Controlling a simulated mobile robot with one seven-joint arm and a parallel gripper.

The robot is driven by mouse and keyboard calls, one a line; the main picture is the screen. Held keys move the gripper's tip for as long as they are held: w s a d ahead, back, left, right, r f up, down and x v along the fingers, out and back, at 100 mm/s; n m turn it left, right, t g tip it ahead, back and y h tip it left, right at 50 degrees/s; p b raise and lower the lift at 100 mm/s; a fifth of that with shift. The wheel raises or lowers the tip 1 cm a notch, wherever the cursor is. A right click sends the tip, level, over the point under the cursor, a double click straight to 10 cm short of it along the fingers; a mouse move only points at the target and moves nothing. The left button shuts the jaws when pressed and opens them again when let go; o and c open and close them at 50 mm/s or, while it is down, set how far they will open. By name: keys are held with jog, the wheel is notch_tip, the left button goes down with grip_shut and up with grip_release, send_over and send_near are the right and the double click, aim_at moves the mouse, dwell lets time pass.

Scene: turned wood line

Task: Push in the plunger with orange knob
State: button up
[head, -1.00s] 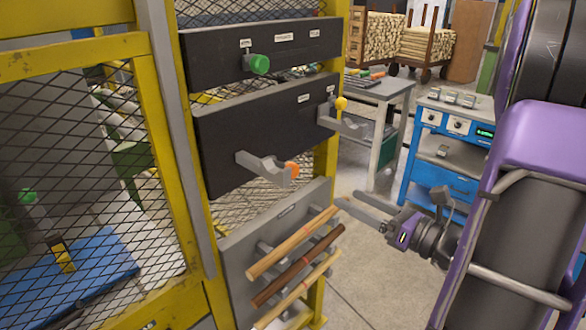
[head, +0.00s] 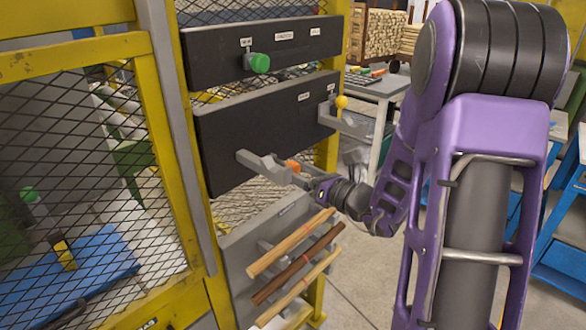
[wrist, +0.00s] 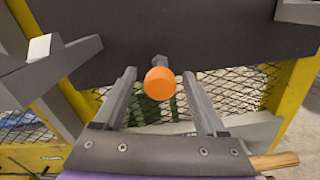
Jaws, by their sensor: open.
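The orange knob (head: 293,166) of the plunger shows at the lower edge of the middle black panel (head: 255,130), partly hidden by my gripper and a grey bracket. In the wrist view the orange knob (wrist: 159,83) faces the camera, with a short grey shaft end above it. My gripper (wrist: 155,78) is open, with one finger on each side of the knob. I see a gap between the knob and each finger. In the head view my gripper (head: 300,178) is at the knob, its fingers largely hidden.
A grey bracket (head: 262,165) juts out left of the knob. A green knob (head: 260,63) is on the upper panel and a yellow knob (head: 341,101) at right. Several wooden rods (head: 290,243) rest on a rack below. Mesh and yellow posts stand around.

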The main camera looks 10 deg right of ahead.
grip_shut()
dwell(0.5)
dwell(1.0)
